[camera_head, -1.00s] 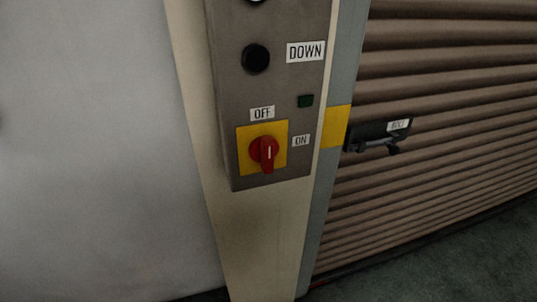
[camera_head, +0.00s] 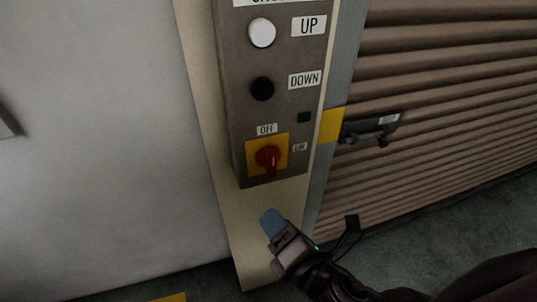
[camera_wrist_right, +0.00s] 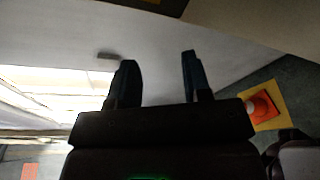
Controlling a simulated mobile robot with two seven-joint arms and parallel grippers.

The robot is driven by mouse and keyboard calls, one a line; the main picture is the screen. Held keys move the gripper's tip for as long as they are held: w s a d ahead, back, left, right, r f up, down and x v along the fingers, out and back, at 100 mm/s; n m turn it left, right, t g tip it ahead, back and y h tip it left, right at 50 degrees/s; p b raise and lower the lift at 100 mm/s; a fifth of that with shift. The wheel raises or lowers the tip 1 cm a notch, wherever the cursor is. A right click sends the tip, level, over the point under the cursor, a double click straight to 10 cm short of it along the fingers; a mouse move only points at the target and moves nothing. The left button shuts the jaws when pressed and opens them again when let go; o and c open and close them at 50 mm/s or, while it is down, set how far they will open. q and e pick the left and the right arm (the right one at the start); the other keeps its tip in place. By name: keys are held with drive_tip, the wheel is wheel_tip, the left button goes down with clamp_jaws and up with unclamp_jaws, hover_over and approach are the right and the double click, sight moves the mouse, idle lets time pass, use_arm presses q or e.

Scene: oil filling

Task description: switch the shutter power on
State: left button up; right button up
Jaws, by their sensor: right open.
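The red rotary switch (camera_head: 267,158) sits on a yellow plate (camera_head: 252,172) at the bottom of the grey control box. Its handle stands upright, with the grip pointing down. The OFF label (camera_head: 266,130) is above it and the ON label (camera_head: 300,147) is at its upper right. My right gripper (camera_head: 271,222) is below the box, apart from the switch, with blue fingertips. In the right wrist view its two fingers (camera_wrist_right: 158,80) are spread with nothing between them. My left gripper is not in view.
Above the switch are a black DOWN button (camera_head: 262,88), a white UP button (camera_head: 262,32) and a small dark indicator (camera_head: 304,117). The ribbed shutter (camera_head: 440,120) with a black latch (camera_head: 370,129) is to the right. An orange, cone-like object (camera_wrist_right: 262,105) shows in the wrist view.

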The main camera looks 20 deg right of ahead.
sight(273, 166)
wheel_tip(273, 166, up, 5)
drive_tip(key=s+d+n+t+h, duration=0.1)
drive_tip(key=d+n+t+h, duration=0.2)
drive_tip(key=n, duration=0.7)
use_arm(q)
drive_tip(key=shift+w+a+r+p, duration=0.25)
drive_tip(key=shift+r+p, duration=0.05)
drive_tip(key=shift+p, duration=0.3)
use_arm(e)
drive_tip(key=shift+g+h, duration=0.3)
drive_tip(key=shift+g, duration=0.1)
drive_tip(key=w, duration=0.7)
drive_tip(key=w+a, duration=0.1)
drive_tip(key=w, duration=0.3)
drive_tip(key=shift+f, duration=0.2)
drive_tip(key=shift+s, duration=0.1)
drive_tip(key=shift+c, duration=0.2)
clamp_jaws()
